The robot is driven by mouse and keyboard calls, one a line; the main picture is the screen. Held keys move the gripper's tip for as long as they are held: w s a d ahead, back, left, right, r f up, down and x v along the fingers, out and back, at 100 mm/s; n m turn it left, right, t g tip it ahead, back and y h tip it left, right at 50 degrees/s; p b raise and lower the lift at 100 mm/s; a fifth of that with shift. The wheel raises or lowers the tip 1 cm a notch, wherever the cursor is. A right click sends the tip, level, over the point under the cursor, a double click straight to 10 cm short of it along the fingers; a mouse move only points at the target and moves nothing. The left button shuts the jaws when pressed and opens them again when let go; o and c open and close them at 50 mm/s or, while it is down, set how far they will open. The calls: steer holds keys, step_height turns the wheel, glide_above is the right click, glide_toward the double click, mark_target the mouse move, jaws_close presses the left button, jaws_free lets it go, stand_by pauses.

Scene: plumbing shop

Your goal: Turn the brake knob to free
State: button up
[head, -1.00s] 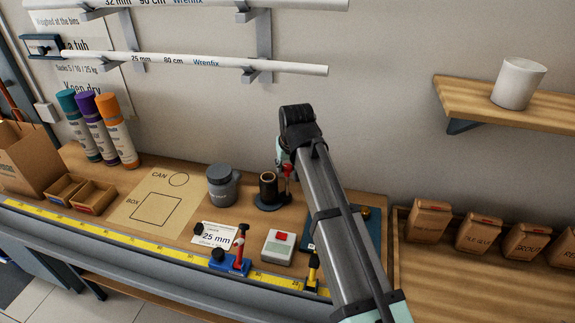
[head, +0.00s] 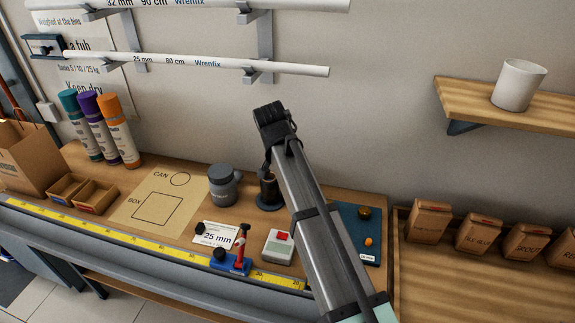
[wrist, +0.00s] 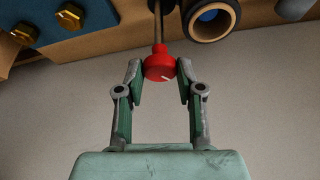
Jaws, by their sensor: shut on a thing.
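The red brake knob (wrist: 159,68) shows in the wrist view at the end of a thin metal rod, with a short white mark on its face. My gripper (wrist: 160,75) has one fingertip at each side of the knob and is shut on it. Beside the rod is a dark cylinder with a tan rim (wrist: 211,18). In the head view this dark cylinder (head: 267,187) stands on a round base on the bench. The knob and my fingers are hidden there behind my arm. I cannot read any free or brake marking.
A grey jar (head: 222,186) stands just left of the cylinder. A blue mat (head: 352,218) with small brass and orange parts lies to the right. In front are a white box with a red button (head: 279,247) and a blue-based red tool (head: 231,262). Pipes (head: 200,62) hang above.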

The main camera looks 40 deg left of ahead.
steer(key=m+h, duration=0.1)
steer(key=m, duration=0.1)
steer(key=m+h, duration=0.1)
steer(key=m, duration=0.2)
steer(key=shift+a+f+m+b, duration=0.1)
steer(key=shift+a+m+b, duration=0.05)
steer(key=shift+m+b, duration=0.15)
stand_by(0.4)
steer(key=o, duration=1.1)
steer(key=shift+o, duration=0.2)
steer(key=v, duration=1.2)
steer(key=shift+w, duration=0.2)
steer(key=shift+a, duration=0.1)
